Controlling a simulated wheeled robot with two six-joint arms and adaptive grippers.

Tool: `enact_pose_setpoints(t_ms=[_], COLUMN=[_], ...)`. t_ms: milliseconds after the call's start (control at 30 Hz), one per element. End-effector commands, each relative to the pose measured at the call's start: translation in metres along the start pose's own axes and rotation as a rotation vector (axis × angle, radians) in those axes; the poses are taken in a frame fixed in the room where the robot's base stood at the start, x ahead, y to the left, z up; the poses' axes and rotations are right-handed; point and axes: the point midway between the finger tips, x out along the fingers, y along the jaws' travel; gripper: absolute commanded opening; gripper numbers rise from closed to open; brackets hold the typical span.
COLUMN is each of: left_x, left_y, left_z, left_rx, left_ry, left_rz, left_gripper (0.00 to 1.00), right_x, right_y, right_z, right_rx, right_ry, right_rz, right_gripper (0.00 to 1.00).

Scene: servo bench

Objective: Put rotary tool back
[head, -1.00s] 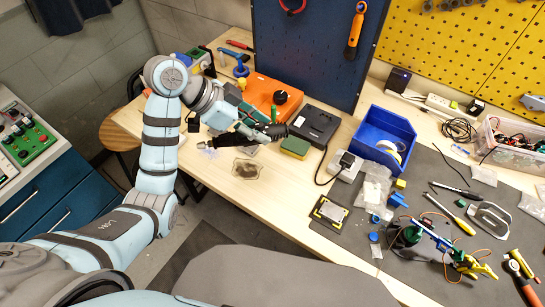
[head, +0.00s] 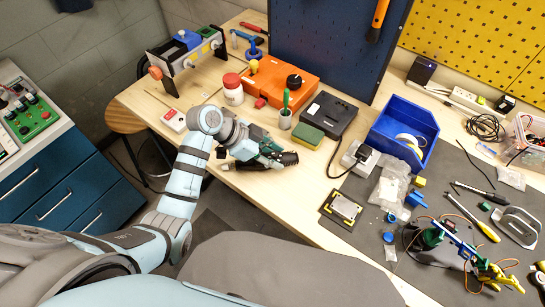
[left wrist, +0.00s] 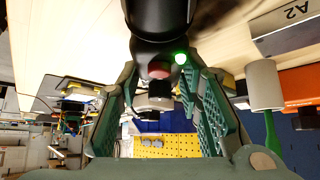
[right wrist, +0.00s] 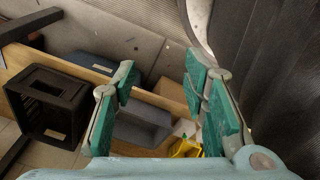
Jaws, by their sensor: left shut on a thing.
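My left gripper (head: 270,154) is low over the near part of the wooden bench, left of the dark mat. It is shut on a dark rotary tool (head: 288,158), whose dark end sticks out to the right. In the left wrist view the tool's black body (left wrist: 162,18) is between the green fingers (left wrist: 158,95), with a green light beside it. Whether the tool touches the bench is unclear. My right gripper (right wrist: 165,95) shows only in the right wrist view, its fingers apart and nothing between them.
An orange case (head: 270,85) is farther back. A blue bin (head: 402,130) is to the right. Some wood is bare near the front edge.

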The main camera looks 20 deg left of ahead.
Motion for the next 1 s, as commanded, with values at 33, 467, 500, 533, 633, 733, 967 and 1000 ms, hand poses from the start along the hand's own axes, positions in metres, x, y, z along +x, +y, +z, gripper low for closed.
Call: enact_pose_setpoints(t_ms=[33,467,500,533,633,733,967,1000], left_x=[0.002,0.001,0.001,0.001,-0.005,-0.021,-0.08,-0.09], left_y=[0.001,0.001,0.001,0.001,0.001,0.0,0.0,0.0], left_z=[0.005,0.004,0.004,0.004,0.004,0.003,0.003,0.003], left_rx=[-0.006,-0.006,-0.006,-0.006,-0.006,-0.005,-0.004,-0.004], left_ry=[-0.011,-0.011,-0.011,-0.011,-0.011,-0.012,-0.014,-0.014], left_rz=[0.003,0.004,0.003,0.003,0.001,0.0,-0.001,-0.002], left_gripper=[0.0,0.53,0.53,0.53,0.53,0.53,0.53,0.53], right_x=[0.0,-0.002,-0.002,-0.002,-0.003,-0.005,-0.013,-0.013], right_y=[0.0,0.001,0.001,0.001,0.001,0.002,0.003,0.003], right_z=[-0.005,0.015,0.015,0.014,0.011,0.009,0.007,0.007], right_rx=[0.0,-0.002,-0.002,-0.002,-0.002,-0.002,-0.002,-0.002], right_ry=[0.009,-0.026,-0.025,-0.023,-0.018,-0.015,-0.014,-0.014], right_rz=[0.0,0.001,0.001,0.001,0.002,0.002,0.003,0.003], right_gripper=[0.4,0.4,0.4,0.4,0.4,0.4,0.4,0.4])
